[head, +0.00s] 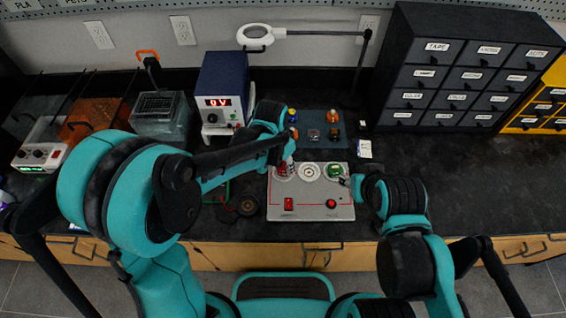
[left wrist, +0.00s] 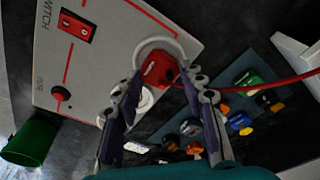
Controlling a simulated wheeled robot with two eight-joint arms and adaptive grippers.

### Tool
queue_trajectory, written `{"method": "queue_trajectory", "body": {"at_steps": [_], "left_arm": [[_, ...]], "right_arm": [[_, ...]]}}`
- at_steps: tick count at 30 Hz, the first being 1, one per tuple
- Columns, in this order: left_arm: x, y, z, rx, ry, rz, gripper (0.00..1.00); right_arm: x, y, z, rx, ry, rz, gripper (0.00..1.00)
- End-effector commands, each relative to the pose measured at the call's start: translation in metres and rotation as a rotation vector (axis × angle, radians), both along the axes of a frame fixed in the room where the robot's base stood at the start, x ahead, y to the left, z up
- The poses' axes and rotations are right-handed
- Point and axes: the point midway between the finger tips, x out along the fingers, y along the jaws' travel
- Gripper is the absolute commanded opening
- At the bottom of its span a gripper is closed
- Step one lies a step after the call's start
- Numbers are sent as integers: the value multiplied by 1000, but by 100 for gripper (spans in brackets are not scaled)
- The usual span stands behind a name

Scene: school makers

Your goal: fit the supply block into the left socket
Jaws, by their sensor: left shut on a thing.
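The supply block appears as a red block (left wrist: 158,70) with a red cable. My left gripper (left wrist: 163,84) is shut on it, with a finger on each side. It also shows as a small red patch at my left gripper (head: 285,165) in the head view. The block is over the white ring of the left socket (left wrist: 182,46); I cannot tell whether it is seated or just above. The pale board (head: 300,211) carries this socket, an empty-looking middle socket (head: 309,172) and a right socket with a green block (head: 335,170). My right gripper (head: 346,181) is beside the green block; its fingers are too small to read.
A dark mat (head: 340,121) with several coloured parts lies behind the board. A blue power supply (head: 222,85) stands behind on the left. A black drawer cabinet (head: 455,65) stands at the back right. The dark bench (head: 480,185) is clear at the right.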

Motion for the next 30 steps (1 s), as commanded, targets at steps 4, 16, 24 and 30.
{"method": "queue_trajectory", "body": {"at_steps": [4,16,24,30], "left_arm": [[0,0,0,0,0,0,14],[0,0,-6,0,0,0,14],[0,0,-12,0,0,0,14],[0,0,-12,0,0,0,49]], "right_arm": [[0,0,0,0,0,0,40],[0,0,-5,0,0,0,40],[0,0,-10,0,0,0,40],[0,0,-10,0,0,0,40]]}}
